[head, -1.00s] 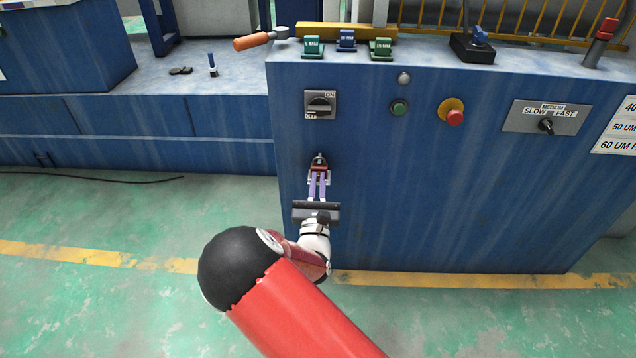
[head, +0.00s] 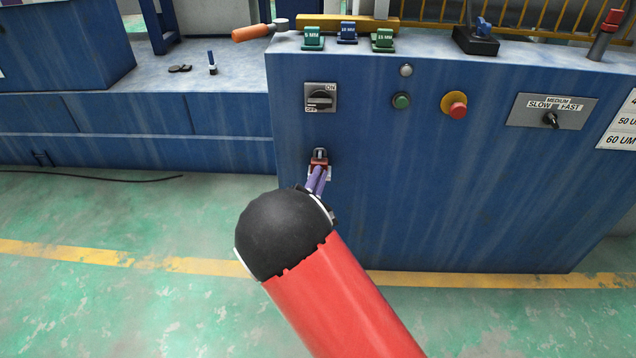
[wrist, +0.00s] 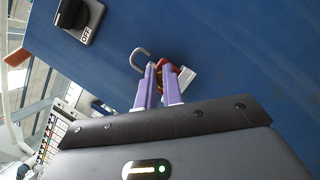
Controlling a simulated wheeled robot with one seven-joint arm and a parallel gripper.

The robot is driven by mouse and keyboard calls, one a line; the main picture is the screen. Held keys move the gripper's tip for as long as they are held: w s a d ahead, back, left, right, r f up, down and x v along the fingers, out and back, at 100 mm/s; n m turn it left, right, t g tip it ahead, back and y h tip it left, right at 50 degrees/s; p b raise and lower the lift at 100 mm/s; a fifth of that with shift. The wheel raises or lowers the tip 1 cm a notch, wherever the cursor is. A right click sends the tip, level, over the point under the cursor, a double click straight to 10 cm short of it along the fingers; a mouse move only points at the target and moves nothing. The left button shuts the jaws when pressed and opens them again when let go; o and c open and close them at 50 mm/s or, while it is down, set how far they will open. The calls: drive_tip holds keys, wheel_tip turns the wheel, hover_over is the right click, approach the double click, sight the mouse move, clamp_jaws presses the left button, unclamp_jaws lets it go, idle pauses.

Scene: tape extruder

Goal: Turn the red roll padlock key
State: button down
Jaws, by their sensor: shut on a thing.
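The red padlock (head: 319,163) is on the front of the blue machine cabinet, below the ON/OFF switch. In the wrist view its red body (wrist: 186,78) shows beside my fingertips, and its grey shackle (wrist: 141,58) stands out to the left, apparently open at one end. My gripper (head: 318,178) has its purple fingers closed in at the padlock's underside; it also shows in the wrist view (wrist: 160,84). The fingers are shut on the key, which they mostly hide. My arm covers the gripper's body in the head view.
The rotary switch (head: 320,98) sits above the padlock. A green button (head: 401,101), a red emergency button (head: 456,106) and a speed selector (head: 550,115) are to its right. The cabinet front right of the padlock is clear.

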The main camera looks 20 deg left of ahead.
drive_tip(key=m+g+b, duration=0.1)
drive_tip(key=m+b, duration=0.1)
drive_tip(key=m+h+b, duration=0.1)
drive_tip(key=m+b, duration=0.1)
drive_tip(key=m, duration=0.1)
drive_tip(key=shift+m+g+h, duration=0.3)
drive_tip(key=shift+g, duration=0.1)
drive_tip(key=shift+b, duration=0.3)
drive_tip(key=c, duration=1.5)
unclamp_jaws()
drive_tip(key=shift+f, duration=0.15)
